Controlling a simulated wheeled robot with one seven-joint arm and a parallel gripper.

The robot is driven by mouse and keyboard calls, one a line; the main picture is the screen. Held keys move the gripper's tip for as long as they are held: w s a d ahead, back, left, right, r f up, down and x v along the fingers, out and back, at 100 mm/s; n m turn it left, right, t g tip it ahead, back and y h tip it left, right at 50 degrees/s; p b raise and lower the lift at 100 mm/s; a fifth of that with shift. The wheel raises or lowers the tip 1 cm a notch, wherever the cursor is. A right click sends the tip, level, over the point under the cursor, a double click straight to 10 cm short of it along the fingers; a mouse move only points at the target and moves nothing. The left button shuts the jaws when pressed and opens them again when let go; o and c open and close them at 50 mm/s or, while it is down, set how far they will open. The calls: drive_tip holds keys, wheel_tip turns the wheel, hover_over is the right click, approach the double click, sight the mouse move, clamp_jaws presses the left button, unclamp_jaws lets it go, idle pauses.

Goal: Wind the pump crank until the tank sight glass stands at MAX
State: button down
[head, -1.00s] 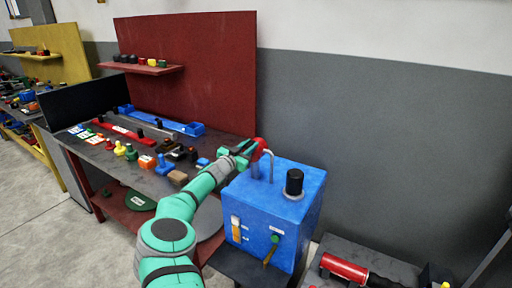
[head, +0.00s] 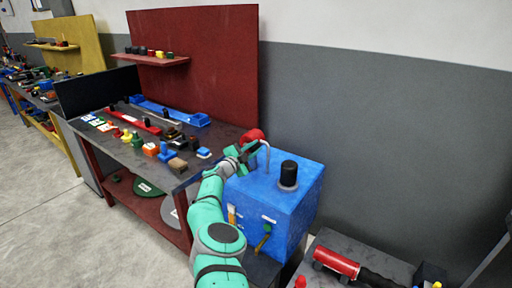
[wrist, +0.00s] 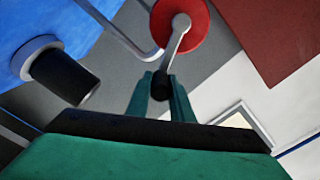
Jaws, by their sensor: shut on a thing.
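The blue pump tank (head: 290,208) stands at the right end of the workbench. A red disc (head: 253,135) shows behind its bent grey pipe (head: 267,158). In the wrist view the red disc (wrist: 180,30) carries a grey crank arm (wrist: 175,42) that ends in a black knob (wrist: 161,86). My gripper (wrist: 161,92) is shut on this crank knob, one finger on each side. In the head view my gripper (head: 243,155) is beside the tank's far left corner. The sight glass (head: 231,214) on the tank front shows orange; its marks are too small to read and my arm is close to it.
A black cap (head: 289,172) stands on the tank, near my gripper in the wrist view (wrist: 62,75). A green button (head: 267,228) and a yellow lever (head: 262,243) are on the tank front. The workbench (head: 105,140) holds several small parts. A red cylinder (head: 336,262) lies at the lower right.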

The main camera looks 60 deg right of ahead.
drive_tip(key=shift+s+f+m, duration=0.2)
drive_tip(key=shift+f+m, duration=0.2)
drive_tip(key=shift+m, duration=0.2)
idle(0.3)
drive_tip(key=c, duration=1.6)
unclamp_jaws()
drive_tip(key=shift+o, duration=0.2)
drive_tip(key=shift+s, duration=0.1)
